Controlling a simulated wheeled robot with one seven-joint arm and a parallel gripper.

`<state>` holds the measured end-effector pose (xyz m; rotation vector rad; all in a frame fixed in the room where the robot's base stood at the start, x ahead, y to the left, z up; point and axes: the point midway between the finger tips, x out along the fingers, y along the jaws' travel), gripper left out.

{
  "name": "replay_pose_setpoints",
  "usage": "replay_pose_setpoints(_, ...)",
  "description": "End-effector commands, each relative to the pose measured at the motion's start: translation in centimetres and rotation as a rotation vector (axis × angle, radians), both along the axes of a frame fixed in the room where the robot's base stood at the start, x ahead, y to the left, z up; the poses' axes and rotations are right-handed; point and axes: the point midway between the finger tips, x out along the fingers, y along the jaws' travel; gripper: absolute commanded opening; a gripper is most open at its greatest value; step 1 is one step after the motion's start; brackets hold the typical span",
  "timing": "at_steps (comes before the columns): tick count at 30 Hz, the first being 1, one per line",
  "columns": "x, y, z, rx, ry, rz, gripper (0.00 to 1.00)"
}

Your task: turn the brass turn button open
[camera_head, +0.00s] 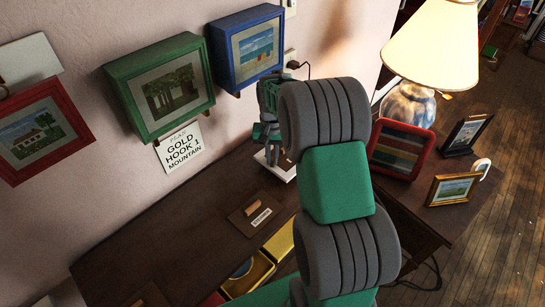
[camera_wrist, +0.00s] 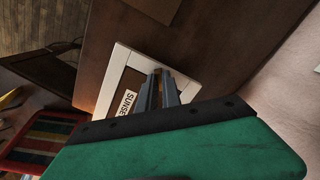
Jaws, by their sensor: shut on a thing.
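A white frame with a brown panel lies on the dark tabletop; it shows in the wrist view (camera_wrist: 114,76) and partly in the head view (camera_head: 283,172). A label on its panel (camera_wrist: 129,103) reads "SUNSE", the rest hidden. My gripper (camera_wrist: 164,90) points down over the panel, beside the label, with its fingers close together. It also shows in the head view (camera_head: 272,158), partly behind my arm. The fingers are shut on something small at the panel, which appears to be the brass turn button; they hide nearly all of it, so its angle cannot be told.
A brown board (camera_head: 250,222) with a small bar and label lies on the tabletop (camera_head: 190,235). Yellow trays (camera_head: 248,277) sit nearer. Green (camera_head: 122,75), blue (camera_head: 217,48) and red (camera_head: 60,150) frames hang on the wall. A lamp (camera_head: 432,50) and standing frames are at the right.

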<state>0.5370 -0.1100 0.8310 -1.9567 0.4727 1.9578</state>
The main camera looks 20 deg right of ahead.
Motion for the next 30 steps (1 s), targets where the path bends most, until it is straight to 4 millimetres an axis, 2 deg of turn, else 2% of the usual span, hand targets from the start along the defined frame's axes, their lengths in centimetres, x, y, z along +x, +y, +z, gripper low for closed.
replay_pose_setpoints(18, 0.12, 0.35, 0.07, -0.001, -0.002, 0.573, 0.0)
replay_pose_setpoints(30, 0.09, 0.5, 0.07, 0.0, -0.002, 0.819, 0.0)
